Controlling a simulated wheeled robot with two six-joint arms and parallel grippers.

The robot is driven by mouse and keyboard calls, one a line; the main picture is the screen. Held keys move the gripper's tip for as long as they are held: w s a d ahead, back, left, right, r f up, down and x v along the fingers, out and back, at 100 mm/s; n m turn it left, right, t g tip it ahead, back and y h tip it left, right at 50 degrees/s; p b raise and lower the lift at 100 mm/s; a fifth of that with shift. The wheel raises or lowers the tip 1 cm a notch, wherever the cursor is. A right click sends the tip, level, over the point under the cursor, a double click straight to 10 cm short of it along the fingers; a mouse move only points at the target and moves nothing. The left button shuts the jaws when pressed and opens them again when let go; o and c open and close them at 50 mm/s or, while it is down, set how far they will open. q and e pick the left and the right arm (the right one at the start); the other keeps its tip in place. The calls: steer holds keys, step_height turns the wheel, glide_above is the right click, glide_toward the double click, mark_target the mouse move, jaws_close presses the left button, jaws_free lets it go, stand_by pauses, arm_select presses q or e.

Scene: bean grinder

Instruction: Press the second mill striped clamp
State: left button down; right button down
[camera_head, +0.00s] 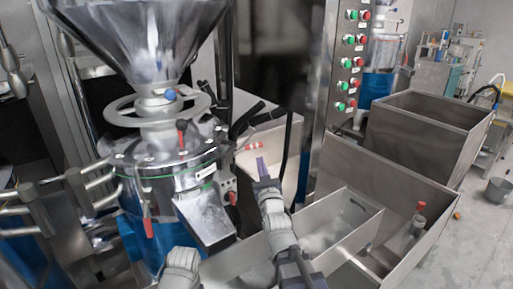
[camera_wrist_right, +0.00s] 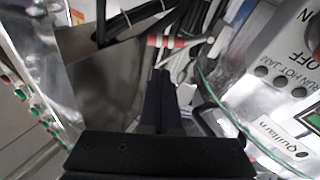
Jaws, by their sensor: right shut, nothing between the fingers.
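A small red-and-white striped clamp (camera_head: 253,147) sticks out to the right of the near steel mill (camera_head: 160,165). In the right wrist view the striped clamp (camera_wrist_right: 165,42) lies crosswise just ahead of my fingertips. My right gripper (camera_head: 261,160) is shut and empty, pointing up toward the clamp from below; it also shows in the wrist view (camera_wrist_right: 160,78). A small gap seems to lie between fingertips and clamp, but I cannot tell contact for sure. The left gripper does not show.
A steel hopper (camera_head: 140,35) and a handwheel (camera_head: 160,108) top the mill. A panel of red and green buttons (camera_head: 350,60) stands to the right. Open steel bins (camera_head: 390,185) fill the right side. Black hoses (camera_head: 245,120) run close to the clamp.

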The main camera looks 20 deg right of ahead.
mark_target(258, 146)
steer(key=shift+w, duration=0.1)
